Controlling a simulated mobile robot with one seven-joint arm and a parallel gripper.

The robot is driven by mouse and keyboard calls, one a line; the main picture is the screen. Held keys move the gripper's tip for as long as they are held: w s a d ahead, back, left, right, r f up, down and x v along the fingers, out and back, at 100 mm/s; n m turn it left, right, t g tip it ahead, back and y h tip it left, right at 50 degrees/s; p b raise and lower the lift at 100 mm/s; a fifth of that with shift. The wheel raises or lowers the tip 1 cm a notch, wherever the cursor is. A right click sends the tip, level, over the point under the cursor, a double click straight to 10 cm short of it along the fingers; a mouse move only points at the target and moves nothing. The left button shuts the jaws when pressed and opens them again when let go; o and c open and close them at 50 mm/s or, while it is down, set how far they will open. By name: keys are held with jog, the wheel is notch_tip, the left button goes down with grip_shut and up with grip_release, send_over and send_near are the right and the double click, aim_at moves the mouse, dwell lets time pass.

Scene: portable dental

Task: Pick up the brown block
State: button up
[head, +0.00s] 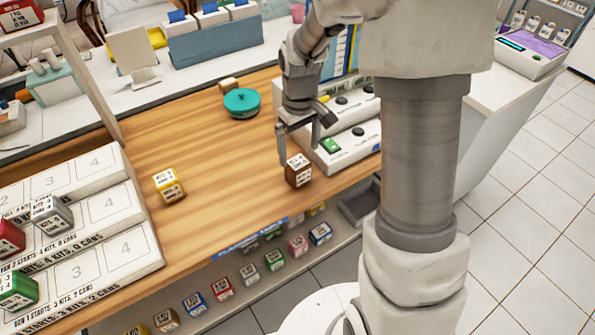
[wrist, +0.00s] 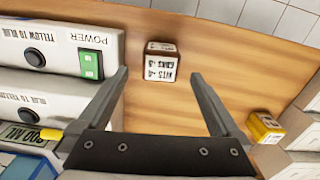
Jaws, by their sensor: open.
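The brown block (head: 298,170), a small cube with white labels of black text, stands on the wooden table near its front edge. My gripper (head: 298,142) is open and empty, above and slightly behind the block in the head view. In the wrist view the brown block (wrist: 161,63) lies ahead of the two spread fingers (wrist: 160,75), about midway between them and beyond or level with their tips. No finger visibly touches it.
White control boxes (head: 345,145) with buttons stand close to the right of the block. A yellow block (head: 168,185) and a teal round object (head: 241,103) are on the table. White numbered racks (head: 105,255) stand at left. Wood between (head: 220,170) is clear.

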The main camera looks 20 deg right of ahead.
aim_at(299, 162)
notch_tip(299, 162, down, 8)
jog(key=shift+w+a+f+b, duration=0.1)
jog(key=shift+a+f+b, duration=0.1)
jog(key=shift+b, duration=0.45)
jog(key=c, duration=1.4)
jog(key=shift+c, duration=0.2)
jog(key=shift+r, duration=0.15)
notch_tip(299, 162, up, 5)
jog(key=shift+d+f+p, duration=0.15)
jog(key=shift+f+p, duration=0.05)
jog(key=shift+p, duration=0.3)
jog(key=s+d+r, duration=0.1)
jog(key=s+r, duration=0.2)
jog(key=s, duration=0.2)
jog(key=s+d+r+p, duration=0.1)
jog(key=s+r, duration=0.2)
jog(key=s, duration=0.3)
jog(key=shift+d, duration=0.4)
